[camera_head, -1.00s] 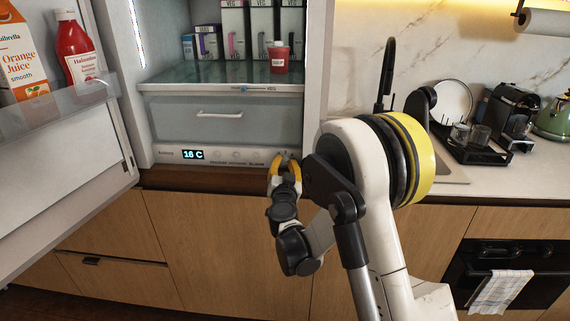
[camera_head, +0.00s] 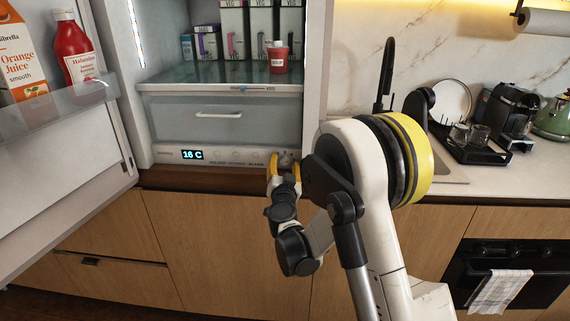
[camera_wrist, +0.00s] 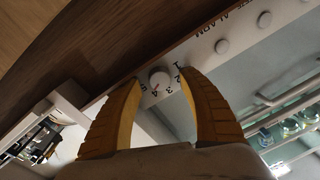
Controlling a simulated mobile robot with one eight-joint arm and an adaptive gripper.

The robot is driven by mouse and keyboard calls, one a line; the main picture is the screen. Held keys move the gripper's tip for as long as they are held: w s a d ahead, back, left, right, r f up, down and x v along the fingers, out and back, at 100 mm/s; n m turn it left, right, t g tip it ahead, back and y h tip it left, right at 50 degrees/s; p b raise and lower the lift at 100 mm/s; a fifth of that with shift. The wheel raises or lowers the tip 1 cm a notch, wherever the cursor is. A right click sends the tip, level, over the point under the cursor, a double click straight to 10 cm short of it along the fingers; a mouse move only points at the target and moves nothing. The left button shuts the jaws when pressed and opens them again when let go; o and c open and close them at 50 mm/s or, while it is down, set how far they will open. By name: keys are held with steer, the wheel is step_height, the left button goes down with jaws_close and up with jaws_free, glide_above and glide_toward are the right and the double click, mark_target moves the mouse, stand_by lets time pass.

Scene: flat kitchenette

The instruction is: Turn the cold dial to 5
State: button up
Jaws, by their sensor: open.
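In the head view my gripper (camera_head: 284,164) is at the right end of the control strip (camera_head: 225,155) and largely hides the dial. The strip's display (camera_head: 192,155) reads 16 C.
The fridge door (camera_head: 60,170) stands open at the left, holding a ketchup bottle (camera_head: 77,55) and a juice carton (camera_head: 20,60). A drawer (camera_head: 220,120) is above the strip. Round buttons (camera_wrist: 222,46) lie beside the dial. A wooden cabinet front (camera_head: 230,250) is below.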

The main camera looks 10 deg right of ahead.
steer(key=v, duration=1.2)
steer(key=shift+a, duration=0.1)
